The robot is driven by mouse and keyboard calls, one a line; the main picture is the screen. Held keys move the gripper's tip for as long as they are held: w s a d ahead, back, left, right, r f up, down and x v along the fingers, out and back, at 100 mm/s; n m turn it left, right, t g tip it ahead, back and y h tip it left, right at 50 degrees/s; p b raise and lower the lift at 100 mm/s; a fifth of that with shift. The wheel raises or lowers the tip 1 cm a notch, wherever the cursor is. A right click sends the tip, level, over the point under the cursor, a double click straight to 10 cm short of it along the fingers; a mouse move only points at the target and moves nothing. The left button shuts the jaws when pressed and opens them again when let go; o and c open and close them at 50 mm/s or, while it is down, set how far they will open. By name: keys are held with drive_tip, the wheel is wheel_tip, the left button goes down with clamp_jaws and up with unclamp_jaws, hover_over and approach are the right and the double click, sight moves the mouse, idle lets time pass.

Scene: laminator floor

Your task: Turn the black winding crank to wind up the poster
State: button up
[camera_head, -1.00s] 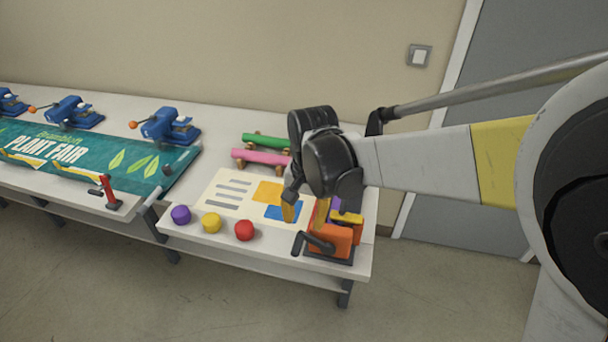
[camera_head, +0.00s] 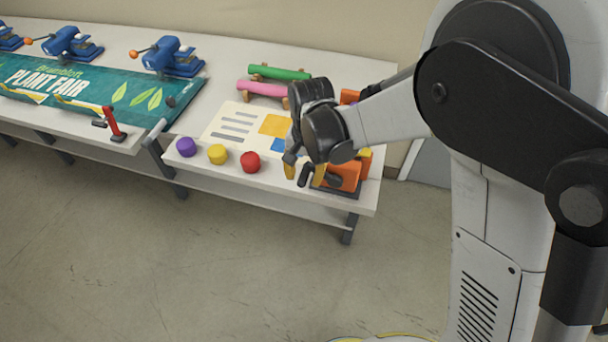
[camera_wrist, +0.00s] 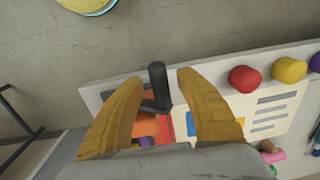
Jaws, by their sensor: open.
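The black winding crank (camera_wrist: 157,85) has an upright handle that stands between my gripper's two yellow fingers in the wrist view, with gaps on both sides. My gripper (camera_head: 304,172) is open around the handle in the head view. The crank belongs to the orange winder (camera_head: 342,177) at the table's front right corner; my gripper partly hides it. The poster (camera_head: 228,125), cream with grey lines and yellow and blue blocks, lies flat on the table left of the winder. My gripper covers its right end.
Purple, yellow (camera_head: 217,154) and red (camera_head: 250,162) knobs line the table's front edge. Green (camera_head: 278,73) and pink (camera_head: 262,89) rolls lie behind the poster. A teal plant fair banner (camera_head: 130,98) and blue clamp devices (camera_head: 168,56) are at left. The floor in front is clear.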

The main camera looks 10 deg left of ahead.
clamp_jaws()
